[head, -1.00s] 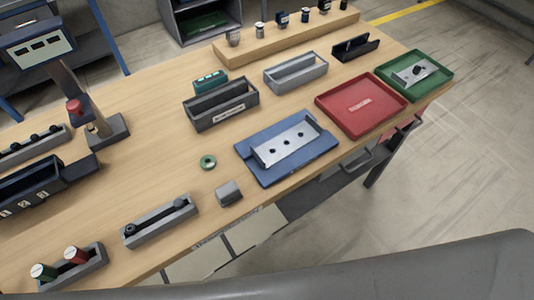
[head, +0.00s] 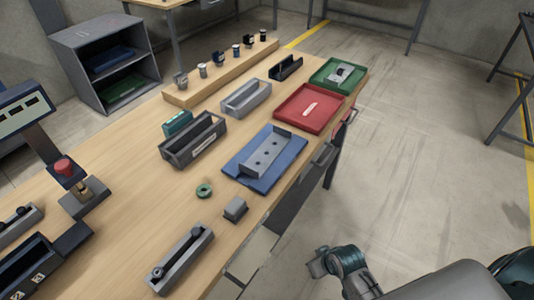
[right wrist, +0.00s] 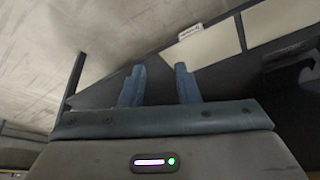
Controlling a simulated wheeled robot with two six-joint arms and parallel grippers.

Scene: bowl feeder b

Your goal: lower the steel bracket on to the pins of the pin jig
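A pale steel bracket (head: 282,136) with a row of dark holes and a raised edge lies on a flat blue plate (head: 241,172) near the table's right edge. I cannot tell whether pins come up through its holes. No other thing shows clearly as the pin jig. My right gripper (right wrist: 160,85) is open and empty in the right wrist view, its two blue fingers apart. It is away from the bracket, which that view does not show. My left gripper is not in view.
A red tray (head: 284,119) and a green tray (head: 320,78) holding a pale metal part lie behind the bracket. Grey bins (head: 246,97), a green ring (head: 204,190), a small grey block (head: 235,208) and a long grey holder (head: 182,262) stand nearby.

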